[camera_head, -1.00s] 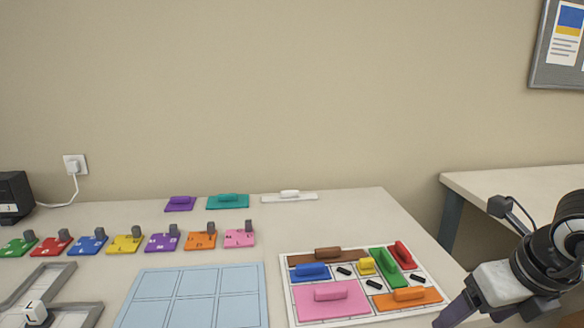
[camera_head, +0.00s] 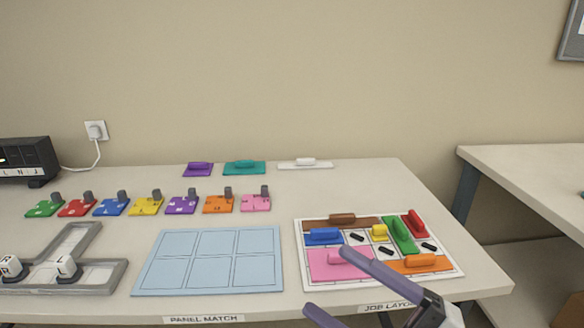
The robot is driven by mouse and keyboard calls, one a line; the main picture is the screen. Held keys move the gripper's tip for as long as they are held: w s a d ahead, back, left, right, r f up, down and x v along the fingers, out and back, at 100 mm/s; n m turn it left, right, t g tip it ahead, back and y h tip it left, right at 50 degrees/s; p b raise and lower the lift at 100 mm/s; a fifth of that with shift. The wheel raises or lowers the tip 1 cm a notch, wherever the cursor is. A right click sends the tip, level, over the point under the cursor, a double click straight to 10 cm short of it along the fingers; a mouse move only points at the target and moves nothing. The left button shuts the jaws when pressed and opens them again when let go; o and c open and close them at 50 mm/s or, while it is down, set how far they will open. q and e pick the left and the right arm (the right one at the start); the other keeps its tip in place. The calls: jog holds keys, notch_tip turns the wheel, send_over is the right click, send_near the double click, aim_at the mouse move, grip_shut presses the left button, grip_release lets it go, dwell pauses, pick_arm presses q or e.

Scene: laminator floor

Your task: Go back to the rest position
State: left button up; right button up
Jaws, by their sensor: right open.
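My right gripper (camera_head: 345,285) shows at the lower right in the head view, its two purple-grey fingers spread apart and empty. One finger overlaps the front of the job layout board (camera_head: 456,279) in the picture, in front of the pink panel (camera_head: 328,264). The board also holds brown, blue, yellow, green, red and orange pieces with handles. I cannot tell how high the gripper is above the table edge. My left gripper is not in view.
The table (camera_head: 350,185) has a light blue panel mat (camera_head: 210,243) in the middle and a row of coloured tiles with grey knobs behind it. A grey tray (camera_head: 100,277) stands at the left. Purple, teal and white panels lie at the back. Another table (camera_head: 530,170) stands to the right.

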jog(key=w+d+f+m+t+h, duration=0.1)
jog(key=d+f+m+t+h, duration=0.25)
jog(key=f+m+h, duration=0.45)
jog(key=w+d+f+m+t+h, duration=0.1)
jog(key=d+f+m+t+h, duration=0.1)
jog(key=d+f+m+h, duration=0.5)
jog(key=s+f+m+g, duration=0.3)
jog(key=s+f, duration=0.4)
jog(key=f, duration=0.4)
jog(key=s+a+f+m+g+h, duration=0.1)
jog(key=s+f+m+g, duration=0.3)
jog(key=s+f, duration=0.3)
notch_tip(320, 180, down, 4)
jog(key=shift+s+m, duration=0.15)
jog(key=shift+m, duration=0.55)
